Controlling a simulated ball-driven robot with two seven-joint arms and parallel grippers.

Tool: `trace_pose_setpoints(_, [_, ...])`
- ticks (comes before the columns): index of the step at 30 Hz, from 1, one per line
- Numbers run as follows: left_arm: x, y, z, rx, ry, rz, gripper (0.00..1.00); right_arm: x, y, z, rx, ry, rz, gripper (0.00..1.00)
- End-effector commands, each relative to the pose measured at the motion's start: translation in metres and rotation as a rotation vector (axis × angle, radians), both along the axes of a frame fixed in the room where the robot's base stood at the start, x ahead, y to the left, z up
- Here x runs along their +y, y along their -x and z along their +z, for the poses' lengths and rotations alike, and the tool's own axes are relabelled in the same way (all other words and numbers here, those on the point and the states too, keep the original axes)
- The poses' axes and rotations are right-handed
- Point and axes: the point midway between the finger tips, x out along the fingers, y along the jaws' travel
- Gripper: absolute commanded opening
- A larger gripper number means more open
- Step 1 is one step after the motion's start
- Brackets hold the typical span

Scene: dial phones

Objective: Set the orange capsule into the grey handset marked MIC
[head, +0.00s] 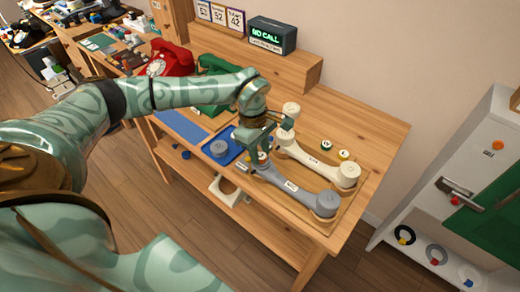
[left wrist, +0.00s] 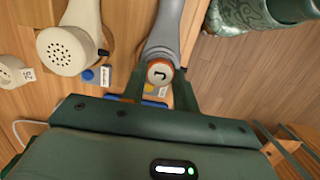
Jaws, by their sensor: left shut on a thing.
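My left gripper (head: 261,150) is over the near-left end of the grey handset (head: 290,187). In the left wrist view the gripper (left wrist: 158,88) is shut on the orange capsule (left wrist: 159,73), which has an orange rim and a pale face with a dark mark. The grey handset (left wrist: 166,35) extends away just behind the capsule. The capsule overlaps the handset's end in that view, and I cannot tell whether it is touching or seated. The handset's label is too small to read. My right gripper is not in view.
A cream handset (head: 317,162) lies beside the grey one on the wooden board. A blue tray with a grey round part (head: 218,147) is to the left. Red (head: 170,61) and green (head: 218,66) phones and a NO CALL display (head: 272,35) stand farther back.

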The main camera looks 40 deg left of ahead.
Motion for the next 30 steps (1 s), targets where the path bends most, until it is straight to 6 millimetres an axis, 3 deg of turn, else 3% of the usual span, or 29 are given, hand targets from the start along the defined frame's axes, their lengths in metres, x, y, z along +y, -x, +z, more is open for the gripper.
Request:
trace_pose_setpoints(2, [0.000,0.000,0.000,0.000,0.000,0.000,0.11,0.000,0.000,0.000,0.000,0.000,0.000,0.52])
trace_pose_setpoints(3, [0.000,0.000,0.000,0.000,0.000,0.000,0.35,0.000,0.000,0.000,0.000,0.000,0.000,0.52])
trace_pose_setpoints(5, [0.000,0.000,0.000,0.000,0.000,0.000,0.52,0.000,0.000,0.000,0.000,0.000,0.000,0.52])
trace_pose_setpoints(6, [0.000,0.000,0.000,0.000,0.000,0.000,0.55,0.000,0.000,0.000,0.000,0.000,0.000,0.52])
trace_pose_setpoints(17, [0.002,-0.001,0.009,-0.002,-0.001,0.000,0.55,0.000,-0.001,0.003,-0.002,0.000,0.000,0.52])
trace_pose_setpoints(20, [0.004,-0.001,0.027,-0.005,-0.001,0.002,0.55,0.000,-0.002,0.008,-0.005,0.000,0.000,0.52])
trace_pose_setpoints(30, [0.018,-0.002,0.118,-0.006,-0.001,0.001,0.55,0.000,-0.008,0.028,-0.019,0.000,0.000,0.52])
